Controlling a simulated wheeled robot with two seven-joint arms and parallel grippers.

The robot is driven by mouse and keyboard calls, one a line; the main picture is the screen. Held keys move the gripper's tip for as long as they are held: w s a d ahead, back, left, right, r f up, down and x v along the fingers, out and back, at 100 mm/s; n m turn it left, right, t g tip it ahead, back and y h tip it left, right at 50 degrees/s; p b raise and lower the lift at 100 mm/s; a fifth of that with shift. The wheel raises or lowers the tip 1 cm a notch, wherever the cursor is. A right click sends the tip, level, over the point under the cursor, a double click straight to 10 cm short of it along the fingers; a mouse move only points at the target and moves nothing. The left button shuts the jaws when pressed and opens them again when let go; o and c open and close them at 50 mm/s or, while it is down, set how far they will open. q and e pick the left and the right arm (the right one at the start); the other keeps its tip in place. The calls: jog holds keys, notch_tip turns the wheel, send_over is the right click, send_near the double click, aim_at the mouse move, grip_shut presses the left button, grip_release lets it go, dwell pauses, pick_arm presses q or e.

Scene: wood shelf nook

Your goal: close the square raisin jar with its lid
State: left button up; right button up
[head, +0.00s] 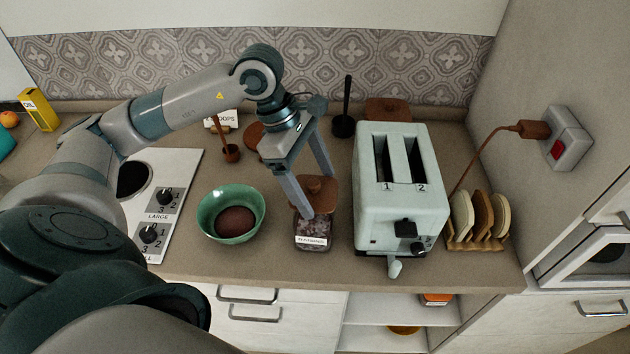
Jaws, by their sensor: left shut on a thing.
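The square raisin jar (313,232) is clear, holds dark raisins and has a white RAISINS label. It stands upright on the counter between the green bowl and the toaster. A brown wooden lid (327,201) with a knob is at the jar's top, covering its mouth from this view. I cannot tell whether the lid is seated or just above the rim. My left gripper (316,200) reaches down from above, its fingers on either side of the lid, shut on it. One finger hides part of the lid and jar. My right gripper is not in view.
A pale toaster (402,210) stands close to the right, with a toast rack (479,222) beyond it. A green bowl (231,214) is close to the left, beside the white hob (180,160). A black upright holder (344,125) stands behind. Bare counter lies in front of the jar.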

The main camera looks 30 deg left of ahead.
aim_at(314, 198)
pick_arm(q)
jog(key=shift+f, duration=0.6)
jog(key=shift+f+b, duration=0.7)
jog(key=shift+f, duration=0.6)
jog(key=shift+f+b, duration=0.3)
jog(key=shift+f, duration=0.1)
jog(key=shift+f+b, duration=0.9)
jog(key=shift+b, duration=0.1)
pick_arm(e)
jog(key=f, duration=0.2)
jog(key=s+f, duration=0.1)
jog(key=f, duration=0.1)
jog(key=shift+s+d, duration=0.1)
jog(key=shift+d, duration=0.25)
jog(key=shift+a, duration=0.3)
pick_arm(q)
jog(key=shift+b, duration=0.45)
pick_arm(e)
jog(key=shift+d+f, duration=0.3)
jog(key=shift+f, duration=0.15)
pick_arm(q)
jog(key=shift+b, duration=0.35)
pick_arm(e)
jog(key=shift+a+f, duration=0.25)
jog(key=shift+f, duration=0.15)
